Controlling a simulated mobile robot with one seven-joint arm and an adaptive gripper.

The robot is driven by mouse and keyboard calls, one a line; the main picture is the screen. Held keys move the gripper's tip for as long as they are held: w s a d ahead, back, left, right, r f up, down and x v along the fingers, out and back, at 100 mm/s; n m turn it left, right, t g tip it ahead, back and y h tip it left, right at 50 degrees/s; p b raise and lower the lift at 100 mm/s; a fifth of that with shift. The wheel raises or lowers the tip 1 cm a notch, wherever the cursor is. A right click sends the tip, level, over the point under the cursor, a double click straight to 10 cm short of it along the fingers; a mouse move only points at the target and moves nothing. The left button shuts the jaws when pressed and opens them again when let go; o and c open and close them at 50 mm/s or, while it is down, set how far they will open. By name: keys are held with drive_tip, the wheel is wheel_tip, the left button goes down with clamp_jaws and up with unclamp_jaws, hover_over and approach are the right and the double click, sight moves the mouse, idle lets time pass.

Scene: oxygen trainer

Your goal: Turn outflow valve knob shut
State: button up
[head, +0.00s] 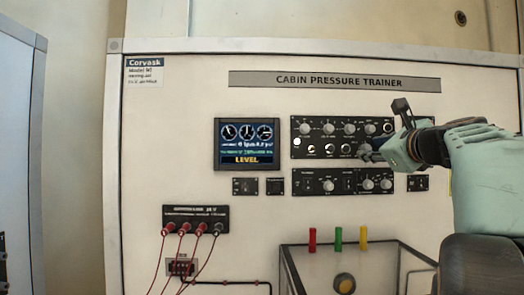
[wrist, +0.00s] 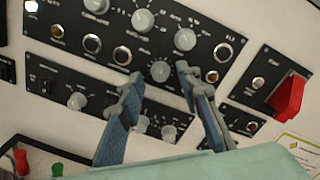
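The upper black knob panel (head: 321,124) is on the trainer face in the head view; its labels are too small to read, so I cannot tell which knob is the outflow valve. In the wrist view, a grey round knob (wrist: 160,71) on the panel's lower row lies between and just beyond my fingertips. My gripper (wrist: 158,76) is open, with one blue-grey finger on each side of that knob in the picture. I cannot tell whether either finger touches it. In the head view my gripper (head: 383,130) covers the right part of the panel.
A red guarded switch (wrist: 287,95) is right of the panel in the wrist view. A lower knob panel (head: 309,182) sits just below. A display (head: 246,143) is at left, with red-cabled jacks (head: 195,229) below. A clear-sided box (head: 310,270) stands under the panels.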

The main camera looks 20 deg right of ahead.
drive_tip(key=shift+w+d, duration=0.1)
drive_tip(key=shift+w, duration=0.25)
drive_tip(key=shift+s, duration=0.1)
drive_tip(key=shift+c, duration=0.5)
clamp_jaws()
